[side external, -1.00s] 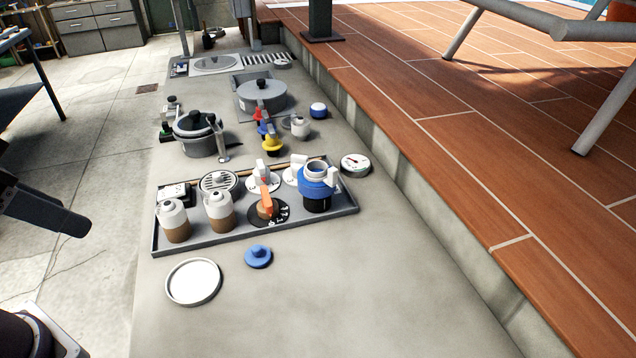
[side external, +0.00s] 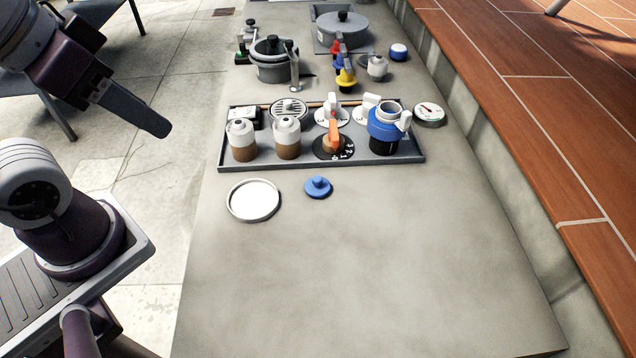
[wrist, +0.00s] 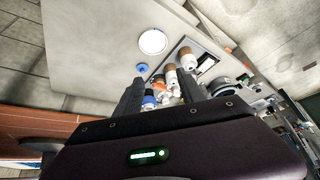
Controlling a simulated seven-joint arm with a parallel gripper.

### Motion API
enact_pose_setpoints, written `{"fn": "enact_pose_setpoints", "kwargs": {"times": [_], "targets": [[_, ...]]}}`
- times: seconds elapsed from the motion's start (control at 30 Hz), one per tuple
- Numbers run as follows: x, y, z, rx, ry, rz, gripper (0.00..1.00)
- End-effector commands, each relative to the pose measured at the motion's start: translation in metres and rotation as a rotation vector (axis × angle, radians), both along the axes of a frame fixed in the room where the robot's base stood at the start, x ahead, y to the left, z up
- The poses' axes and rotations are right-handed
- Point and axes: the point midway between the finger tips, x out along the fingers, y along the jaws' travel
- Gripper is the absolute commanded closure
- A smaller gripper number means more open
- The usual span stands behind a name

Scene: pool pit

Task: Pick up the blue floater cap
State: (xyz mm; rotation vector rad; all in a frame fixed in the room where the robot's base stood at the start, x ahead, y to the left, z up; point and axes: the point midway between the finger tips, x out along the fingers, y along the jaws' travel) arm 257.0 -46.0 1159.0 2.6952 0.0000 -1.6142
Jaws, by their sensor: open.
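The blue floater cap (side external: 318,187) is a small round disc with a knob on top. It lies on the bare grey slab, just right of a white round dish (side external: 253,200) and in front of the grey tray (side external: 400,160). In the wrist view the cap (wrist: 142,67) shows beyond the tip of the left finger, below the dish (wrist: 152,41). My gripper (wrist: 165,79) has its two dark fingers apart with nothing held between them. In the side view my gripper (side external: 135,108) hangs at the upper left, well away from the cap.
The tray holds two white-and-brown bottles (side external: 243,140), an orange-handled dial (side external: 333,143) and a blue-collared valve (side external: 385,130). Behind stand pots (side external: 272,60), coloured valves (side external: 345,75) and a blue-topped jar (side external: 398,52). A gauge (side external: 430,114) lies right. The slab's front is clear.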

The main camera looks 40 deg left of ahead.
Motion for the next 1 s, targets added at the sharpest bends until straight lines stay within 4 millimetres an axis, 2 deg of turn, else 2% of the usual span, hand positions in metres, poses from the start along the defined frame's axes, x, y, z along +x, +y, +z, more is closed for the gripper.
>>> {"fn": "enact_pose_setpoints", "kwargs": {"times": [0.27,0.37,0.67,0.77,0.83,0.97,1.0], "targets": [[0.0,0.0,0.0,0.0,0.0,0.0,0.54],[0.0,0.0,0.0,0.0,0.0,0.0,0.36],[0.001,0.0,0.0,0.005,0.002,-0.003,0.36],[0.02,0.002,-0.008,0.069,0.038,-0.051,0.36],[0.048,0.003,-0.023,0.15,0.092,-0.147,0.36],[0.108,0.0,-0.071,0.235,0.188,-0.418,0.36],[0.123,-0.004,-0.089,0.233,0.204,-0.508,0.36]]}}
